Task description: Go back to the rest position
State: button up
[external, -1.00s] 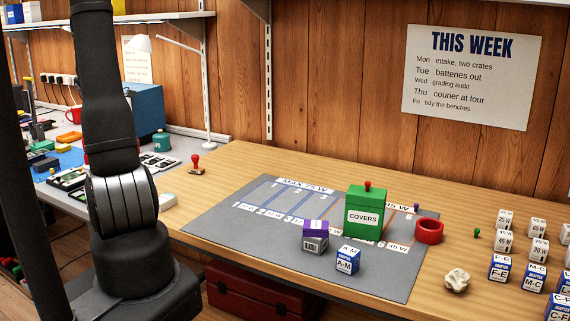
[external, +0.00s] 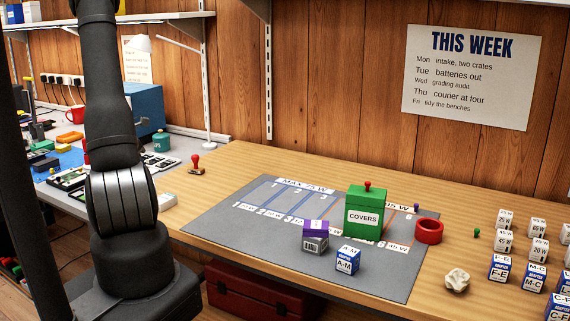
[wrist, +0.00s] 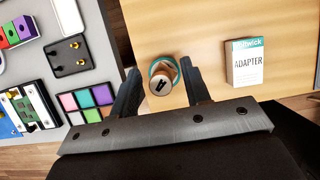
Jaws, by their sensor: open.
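My gripper (wrist: 160,72) shows in the wrist view with its two dark fingers spread apart. It is open and looks down on the wooden bench. A small round object with a teal rim and a brown top with a dark mark (wrist: 163,77) appears between the fingertips. I see no contact between it and either finger, and I cannot tell its height below them. In the external view my arm stands at the left, and its gripper end is out of frame.
In the wrist view an adapter box (wrist: 245,62) stands to the right and a colour-swatch tray (wrist: 85,103) to the left. In the external view a grey mat (external: 225,222) holds the green covers box (external: 364,214), a purple box (external: 315,236) and an A-M block (external: 347,261).

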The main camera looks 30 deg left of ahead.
jog(key=shift+x, duration=1.15)
jog(key=shift+r, duration=1)
jog(key=shift+s+f, duration=0.1)
jog(key=shift+f, duration=0.05)
